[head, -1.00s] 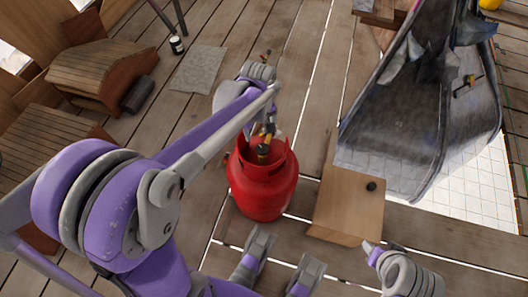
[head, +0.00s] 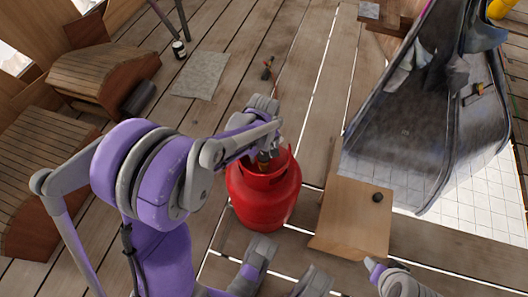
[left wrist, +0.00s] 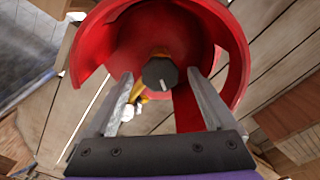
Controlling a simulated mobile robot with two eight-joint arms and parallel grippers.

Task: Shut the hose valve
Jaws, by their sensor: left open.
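A red gas cylinder (head: 262,205) stands upright on the plank floor, with an open red collar around its top. The valve's dark round knob (left wrist: 160,74), with a pale line on its face, sits inside the collar in the left wrist view. Yellow brass-coloured fittings show beside and behind it. My left gripper (left wrist: 160,79) is open, with one finger on each side of the knob; I cannot tell whether they touch it. In the head view my left gripper (head: 267,157) reaches into the collar from above, and the wrist partly hides the valve.
A wooden board or box (head: 350,218) with a small dark knob stands close right of the cylinder. A large grey curved metal shell (head: 410,155) stands beyond it. A grey mat (head: 201,76) and wooden benches lie to the left. Part of my right arm shows at bottom right.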

